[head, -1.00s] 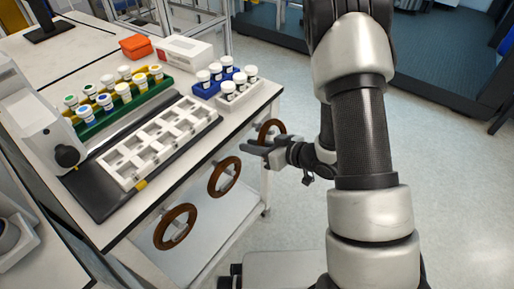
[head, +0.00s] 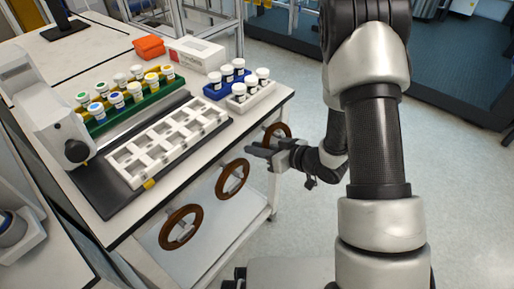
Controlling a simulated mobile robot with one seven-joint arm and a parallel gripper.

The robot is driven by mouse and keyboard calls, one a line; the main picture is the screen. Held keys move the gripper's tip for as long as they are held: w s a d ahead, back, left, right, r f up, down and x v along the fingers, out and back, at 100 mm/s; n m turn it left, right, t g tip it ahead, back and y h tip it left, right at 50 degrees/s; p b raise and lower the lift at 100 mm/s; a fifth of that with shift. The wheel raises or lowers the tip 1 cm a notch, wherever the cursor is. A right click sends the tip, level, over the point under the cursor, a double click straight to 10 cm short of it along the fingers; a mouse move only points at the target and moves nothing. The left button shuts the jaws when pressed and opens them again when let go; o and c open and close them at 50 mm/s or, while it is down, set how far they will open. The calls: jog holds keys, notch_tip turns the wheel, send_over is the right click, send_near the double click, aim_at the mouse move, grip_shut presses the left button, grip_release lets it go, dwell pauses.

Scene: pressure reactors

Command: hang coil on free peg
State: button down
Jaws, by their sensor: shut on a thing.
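Three brown ring-shaped coils are along the bench's front side. The near coil (head: 199,222) and the middle coil (head: 246,180) each hang around a pale peg. The far coil (head: 287,127) is at the right end of the row, partly hidden by my gripper. My gripper (head: 258,152) reaches in from the right and is shut on the far coil at its lower part. The fingers point left, and the exact grip is small and partly hidden. I cannot tell whether the far coil is still around a peg. No bare peg shows clearly.
The bench top (head: 240,128) carries a white slotted rack (head: 165,143), a green rack of vials (head: 150,103), blue and white vial holders, an orange box (head: 149,47) and a white box (head: 194,51). Open floor (head: 460,190) lies to the right.

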jog(key=c, duration=1.5)
grip_release()
jog(key=shift+c, duration=0.2)
jog(key=p+v, duration=0.3)
jog(key=v, duration=1.4)
jog(key=shift+d, duration=0.2)
